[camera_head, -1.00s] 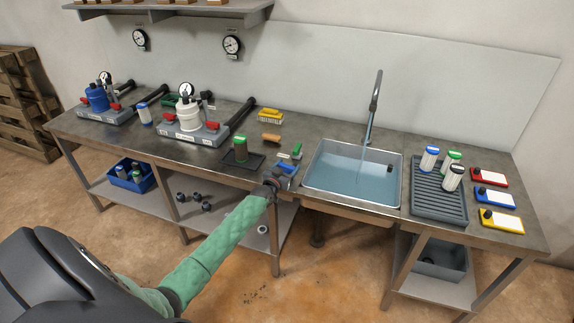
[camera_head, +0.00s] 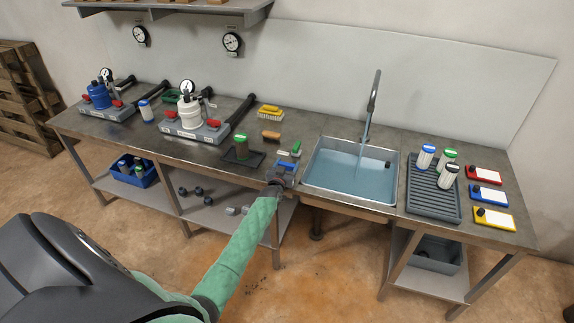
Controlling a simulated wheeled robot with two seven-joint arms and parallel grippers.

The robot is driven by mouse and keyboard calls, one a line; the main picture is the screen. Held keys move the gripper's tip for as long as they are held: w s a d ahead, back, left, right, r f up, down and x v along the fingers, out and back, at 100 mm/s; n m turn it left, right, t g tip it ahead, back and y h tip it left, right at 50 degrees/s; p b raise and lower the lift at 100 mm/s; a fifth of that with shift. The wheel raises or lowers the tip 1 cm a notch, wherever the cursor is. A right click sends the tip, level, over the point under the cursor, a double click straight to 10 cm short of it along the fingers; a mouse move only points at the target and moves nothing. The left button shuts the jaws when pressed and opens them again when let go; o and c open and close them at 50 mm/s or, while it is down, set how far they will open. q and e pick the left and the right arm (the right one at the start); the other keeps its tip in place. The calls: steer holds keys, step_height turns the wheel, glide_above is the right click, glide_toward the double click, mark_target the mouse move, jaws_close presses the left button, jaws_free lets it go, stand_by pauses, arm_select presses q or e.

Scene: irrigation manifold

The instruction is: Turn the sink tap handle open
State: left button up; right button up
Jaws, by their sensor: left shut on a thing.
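The sink (camera_head: 312,189) is set into the bench and holds bluish water. Its tall grey tap (camera_head: 373,100) stands at the back, with a thin stream visible below the spout. My left gripper (camera_head: 284,173) is at the bench's front edge, just left of the sink. It is shut on a small blue handle-like piece (camera_head: 286,165), which shows just beyond the fingers. The fingers hide most of their grip, and I cannot tell whether this piece is the tap handle. My right gripper is not in view.
A green-handled brush (camera_head: 296,148) lies just behind my left gripper. A dark tray (camera_head: 229,160) with a green container is to its left. A ribbed drainboard (camera_head: 425,203) with several filters stands right of the sink. Pump assemblies (camera_head: 197,130) occupy the bench's left part.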

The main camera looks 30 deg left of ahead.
arm_select(q)
steer(key=shift+a+r, duration=0.1)
steer(key=o, duration=1)
steer(key=shift+s, duration=0.1)
steer(key=shift+s+d+f, duration=0.2)
steer(key=shift+s+f, duration=0.05)
steer(key=shift+s, duration=0.1)
steer(key=b+v, duration=0.2)
steer(key=v, duration=0.3)
steer(key=shift+s, duration=0.35)
steer(key=shift+s+d+r+b, duration=0.15)
steer(key=shift+s+d+b, duration=0.15)
steer(key=shift+s, duration=0.4)
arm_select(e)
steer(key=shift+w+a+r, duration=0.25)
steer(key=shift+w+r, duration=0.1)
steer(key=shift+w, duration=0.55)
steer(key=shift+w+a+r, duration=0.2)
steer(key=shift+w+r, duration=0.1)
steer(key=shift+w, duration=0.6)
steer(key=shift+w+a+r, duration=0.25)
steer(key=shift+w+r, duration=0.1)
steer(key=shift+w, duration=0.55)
arm_select(q)
steer(key=shift+a, duration=0.1)
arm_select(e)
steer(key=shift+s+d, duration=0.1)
